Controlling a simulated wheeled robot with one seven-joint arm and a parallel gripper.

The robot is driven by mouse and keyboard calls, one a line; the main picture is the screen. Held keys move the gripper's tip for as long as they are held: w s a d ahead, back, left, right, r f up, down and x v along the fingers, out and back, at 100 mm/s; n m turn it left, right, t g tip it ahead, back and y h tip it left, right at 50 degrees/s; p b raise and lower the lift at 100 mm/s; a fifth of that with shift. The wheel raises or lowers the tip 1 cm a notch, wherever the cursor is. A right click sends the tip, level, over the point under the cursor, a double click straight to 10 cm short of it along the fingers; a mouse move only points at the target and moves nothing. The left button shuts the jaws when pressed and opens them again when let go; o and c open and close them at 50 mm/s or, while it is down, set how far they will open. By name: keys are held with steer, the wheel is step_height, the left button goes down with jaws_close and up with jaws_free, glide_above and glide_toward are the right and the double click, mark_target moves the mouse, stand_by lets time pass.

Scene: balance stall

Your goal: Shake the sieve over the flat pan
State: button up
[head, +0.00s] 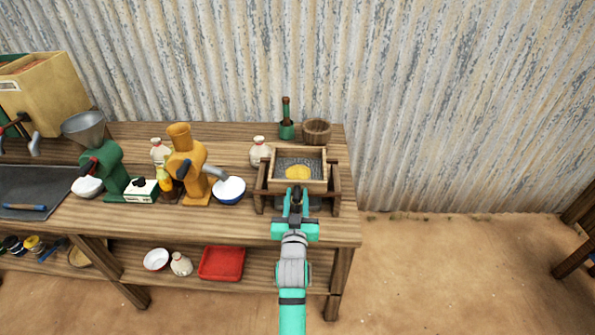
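The sieve (325,166) is a square wooden frame with dark mesh, sitting at or on a dark wooden stand (260,189) at the right end of the bench. A yellow heap (297,172) lies on the mesh. My gripper (297,192) reaches up from below in the head view to the front side of the sieve. Its fingers are at the sieve's near edge, and I cannot tell whether they are closed on it.
A red tray (221,263) lies on the lower shelf.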

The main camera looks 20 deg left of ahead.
steer(key=shift+o, duration=0.9)
steer(key=v, duration=0.8)
steer(key=shift+r, duration=0.1)
steer(key=s+d+f+m+h, duration=0.1)
steer(key=s+d+f, duration=0.3)
steer(key=s, duration=0.3)
steer(key=s+d+f+g+h, duration=0.1)
steer(key=s+d+f, duration=0.25)
steer(key=s, duration=0.25)
steer(key=s+d+f+m, duration=0.1)
steer(key=s+d+f, duration=0.3)
steer(key=s, duration=0.3)
steer(key=s+d+r+h, duration=0.1)
steer(key=s+d, duration=0.2)
steer(key=s, duration=0.8)
steer(key=s+d+r+m+g+h, duration=0.1)
steer(key=s+d, duration=0.3)
steer(key=s, duration=0.7)
steer(key=shift+r+h, duration=0.5)
steer(key=shift+r, duration=0.2)
